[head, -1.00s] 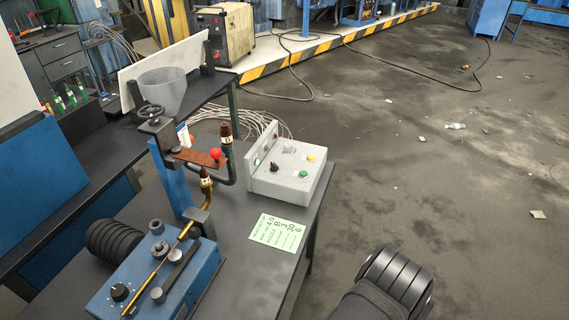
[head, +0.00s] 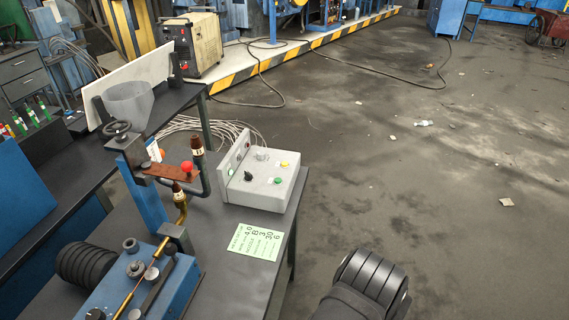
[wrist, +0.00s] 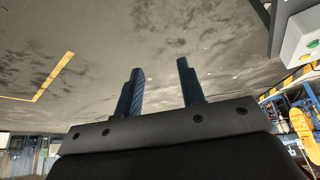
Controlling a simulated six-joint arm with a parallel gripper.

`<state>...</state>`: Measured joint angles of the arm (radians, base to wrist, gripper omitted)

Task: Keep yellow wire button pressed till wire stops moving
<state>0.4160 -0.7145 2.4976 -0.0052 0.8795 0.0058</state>
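The yellow button (head: 284,164) is on the top of a grey control box (head: 262,183) in the head view, beside a green button (head: 278,181) and a dark knob (head: 248,176). The box also shows at the upper right of the wrist view (wrist: 292,38). My gripper (wrist: 160,85) is open and empty in the wrist view, its two fingers apart and clear of the box. The fingers do not show in the head view. A thin copper-coloured wire (head: 150,268) runs along the blue machine (head: 112,290).
A green paper card (head: 253,241) lies on the dark table (head: 225,270). A metal post with a red knob (head: 187,168) and brown-handled torch (head: 198,158) stands left of the box. Coiled cable (head: 208,128) lies behind. Open floor is to the right.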

